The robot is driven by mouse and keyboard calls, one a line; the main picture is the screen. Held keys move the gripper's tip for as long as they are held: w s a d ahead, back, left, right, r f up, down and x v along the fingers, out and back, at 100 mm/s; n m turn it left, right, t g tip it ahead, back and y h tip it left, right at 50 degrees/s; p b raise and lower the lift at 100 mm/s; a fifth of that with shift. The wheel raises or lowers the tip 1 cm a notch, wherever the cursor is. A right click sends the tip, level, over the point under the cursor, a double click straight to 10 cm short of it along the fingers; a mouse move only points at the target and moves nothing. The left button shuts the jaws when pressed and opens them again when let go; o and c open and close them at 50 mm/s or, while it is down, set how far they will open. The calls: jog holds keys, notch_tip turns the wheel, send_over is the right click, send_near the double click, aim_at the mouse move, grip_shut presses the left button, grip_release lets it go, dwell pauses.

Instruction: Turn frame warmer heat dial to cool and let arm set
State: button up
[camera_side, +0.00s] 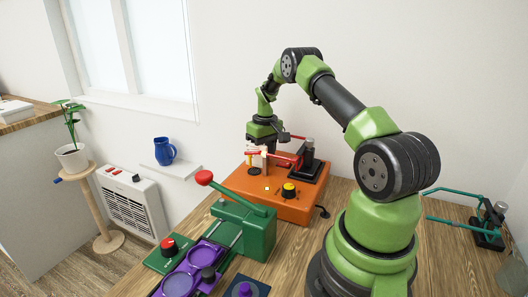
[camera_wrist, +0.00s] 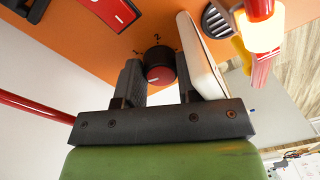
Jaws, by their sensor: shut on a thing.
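An orange box, likely the frame warmer (camera_side: 235,183), sits on the wooden bench. My gripper (camera_side: 262,150) is down at its back part. In the wrist view, my gripper (camera_wrist: 160,80) is shut on a black dial with a red face (camera_wrist: 158,75), one dark finger on each side. Marks, one like a 2, ring the dial; its setting is unclear. This dial is hidden in the side view. A red glasses frame (camera_side: 287,157) is on a black stand (camera_side: 302,170) on the box. A red bar (camera_wrist: 260,8) passes over a slotted vent (camera_wrist: 217,20).
A yellow-topped dial (camera_side: 289,189) is on the box front. A cream slab (camera_wrist: 202,55) stands beside my right finger. A green lever press (camera_side: 243,230) and purple trays (camera_side: 178,284) are in front. Teal glasses (camera_side: 455,222) stand at right. A blue mug (camera_side: 165,151) is on a shelf.

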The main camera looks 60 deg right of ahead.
jog(key=shift+n, duration=1.2)
jog(key=o, duration=0.9)
jog(key=shift+r, duration=0.1)
jog(key=r, duration=0.9)
jog(key=shift+d+r, duration=0.2)
jog(key=shift+r, duration=0.2)
